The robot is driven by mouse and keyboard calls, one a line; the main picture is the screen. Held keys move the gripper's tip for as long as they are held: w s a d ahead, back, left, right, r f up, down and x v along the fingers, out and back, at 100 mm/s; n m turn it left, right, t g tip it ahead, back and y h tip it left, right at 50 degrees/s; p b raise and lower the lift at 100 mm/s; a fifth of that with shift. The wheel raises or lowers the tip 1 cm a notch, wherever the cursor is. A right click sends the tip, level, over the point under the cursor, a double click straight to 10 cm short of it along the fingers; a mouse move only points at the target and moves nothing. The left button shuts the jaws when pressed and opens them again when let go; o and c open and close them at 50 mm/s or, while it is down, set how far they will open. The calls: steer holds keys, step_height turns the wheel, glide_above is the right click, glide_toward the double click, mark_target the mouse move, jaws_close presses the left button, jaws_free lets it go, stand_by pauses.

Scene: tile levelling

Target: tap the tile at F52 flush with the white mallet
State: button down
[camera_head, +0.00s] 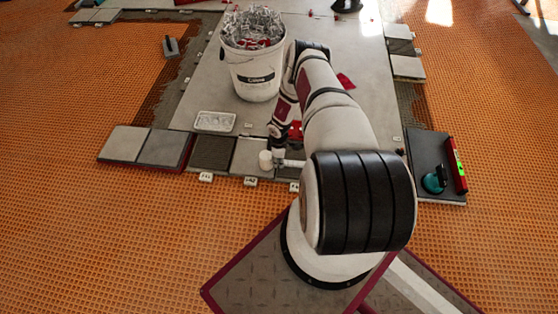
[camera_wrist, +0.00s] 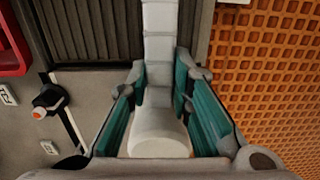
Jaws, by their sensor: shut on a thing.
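In the wrist view, the teal-padded fingers of my gripper (camera_wrist: 162,100) are closed on both sides of the white mallet handle (camera_wrist: 159,60). White labels (camera_head: 250,181) stand along the front edge of the row, too small to read, so I cannot tell which tile is F52. My arm hides part of the row.
A white bucket (camera_head: 257,75) full of clips stands behind. A white tray (camera_head: 214,121) lies on the large slab. A teal suction cup (camera_head: 434,180) and a red level (camera_head: 456,165) lie on the right. Orange matting (camera_head: 100,230) at the front is clear.

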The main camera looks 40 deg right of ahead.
steer(key=shift+r+p, duration=2.1)
steer(key=shift+r, duration=0.7)
steer(key=shift+f, duration=0.1)
steer(key=shift+f, duration=0.15)
step_height(320, 180, down, 4)
steer(key=b, duration=0.4)
steer(key=shift+f, duration=0.15)
step_height(320, 180, up, 5)
steer(key=p, duration=0.3)
steer(key=shift+f, duration=0.15)
steer(key=shift+f, duration=0.15)
